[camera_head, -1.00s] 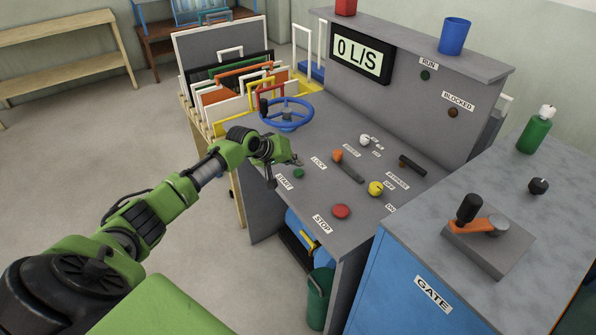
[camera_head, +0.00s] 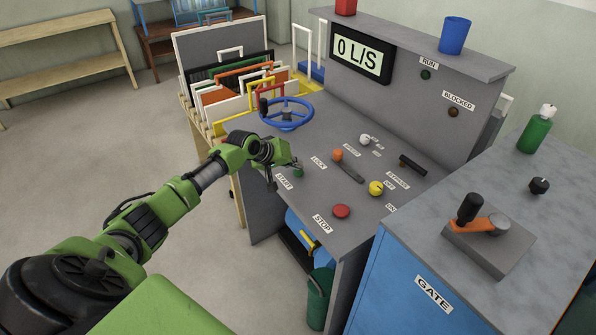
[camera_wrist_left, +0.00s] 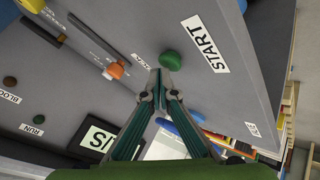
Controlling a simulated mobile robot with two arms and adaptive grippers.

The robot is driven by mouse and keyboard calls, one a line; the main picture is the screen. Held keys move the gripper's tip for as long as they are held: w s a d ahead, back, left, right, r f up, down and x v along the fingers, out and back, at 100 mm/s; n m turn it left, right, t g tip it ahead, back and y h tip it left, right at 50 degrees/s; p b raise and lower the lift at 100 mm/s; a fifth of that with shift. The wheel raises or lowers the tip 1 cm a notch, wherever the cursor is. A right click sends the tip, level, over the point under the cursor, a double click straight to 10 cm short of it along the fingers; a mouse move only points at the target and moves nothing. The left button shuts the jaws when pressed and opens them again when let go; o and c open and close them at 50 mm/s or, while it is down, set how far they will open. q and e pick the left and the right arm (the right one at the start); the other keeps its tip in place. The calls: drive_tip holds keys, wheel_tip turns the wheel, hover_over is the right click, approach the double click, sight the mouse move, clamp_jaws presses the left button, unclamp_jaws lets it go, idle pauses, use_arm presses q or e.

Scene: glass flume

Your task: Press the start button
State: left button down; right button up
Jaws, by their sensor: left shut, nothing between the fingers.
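The green start button (camera_head: 298,174) stands on the left part of the grey console top, beside the START label (camera_head: 284,184). In the left wrist view the round green button (camera_wrist_left: 171,60) shows just past the fingertips. My left gripper (camera_head: 295,165) is shut and empty, with its tips right by the button and partly over it in the head view. In the left wrist view the closed fingertips (camera_wrist_left: 160,78) are beside the button's edge; I cannot tell whether they touch it. My right gripper is not in view.
A blue handwheel (camera_head: 287,113) stands behind the gripper. The red stop button (camera_head: 341,211), orange-knobbed lever (camera_head: 347,166) and yellow knob (camera_head: 376,188) are to the right. The display (camera_head: 360,54) reads 0 L/S. A blue cabinet (camera_head: 418,285) carries the gate lever (camera_head: 467,208).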

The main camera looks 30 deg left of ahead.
sight(297, 172)
use_arm(q)
drive_tip(key=shift+f, duration=0.35)
idle(0.4)
drive_tip(key=shift+r+p, duration=0.9)
drive_tip(key=shift+r, duration=0.1)
wheel_tip(297, 172, up, 6)
drive_tip(key=p, duration=0.6)
